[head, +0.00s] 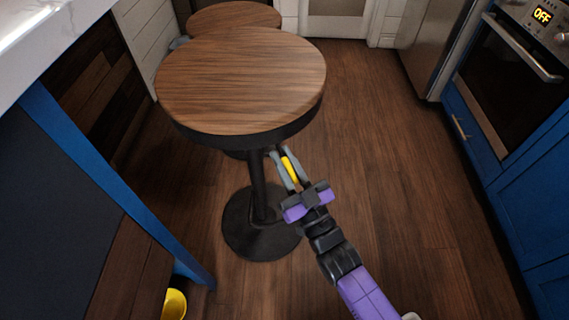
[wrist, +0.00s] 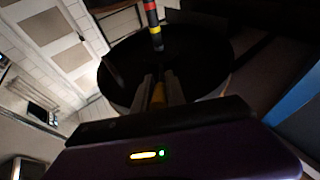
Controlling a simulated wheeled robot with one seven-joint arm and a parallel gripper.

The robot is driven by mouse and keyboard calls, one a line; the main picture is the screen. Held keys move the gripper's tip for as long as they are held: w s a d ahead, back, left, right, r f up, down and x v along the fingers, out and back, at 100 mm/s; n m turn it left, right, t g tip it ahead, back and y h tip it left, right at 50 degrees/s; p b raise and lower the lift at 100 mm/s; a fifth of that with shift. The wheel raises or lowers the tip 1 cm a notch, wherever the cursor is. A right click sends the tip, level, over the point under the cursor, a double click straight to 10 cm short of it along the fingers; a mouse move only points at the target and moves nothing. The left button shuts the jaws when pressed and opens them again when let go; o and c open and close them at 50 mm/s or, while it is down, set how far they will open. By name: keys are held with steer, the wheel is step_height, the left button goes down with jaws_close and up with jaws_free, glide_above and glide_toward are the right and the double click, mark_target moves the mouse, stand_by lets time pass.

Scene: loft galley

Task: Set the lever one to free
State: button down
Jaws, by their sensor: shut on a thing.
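The round wooden stool (head: 240,85) stands at centre left, with a black post (head: 258,185) and a round base. My gripper (head: 279,151) is just under the stool's right front edge, beside the post. It is shut on a yellow piece (head: 290,169), which I take for the lever's handle. In the wrist view the yellow piece (wrist: 159,95) also shows between the fingers, in front of the dark underside (wrist: 205,65). The lever's far end and any lock or free marking cannot be made out. A red, black and yellow striped rod (wrist: 153,25) meets the underside.
A second stool (head: 232,16) stands behind. A blue-edged counter (head: 110,175) is on the left, with a yellow container (head: 174,305) low beside it. The oven (head: 515,75) and blue cabinets (head: 535,200) line the right. The wooden floor between is clear.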

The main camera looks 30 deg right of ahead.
steer(key=c, duration=1.4)
jaws_free()
steer(key=shift+o, duration=0.2)
steer(key=v, duration=0.7)
steer(key=shift+s+f+p, duration=0.2)
steer(key=shift+s+p, duration=0.15)
steer(key=shift+p, duration=0.1)
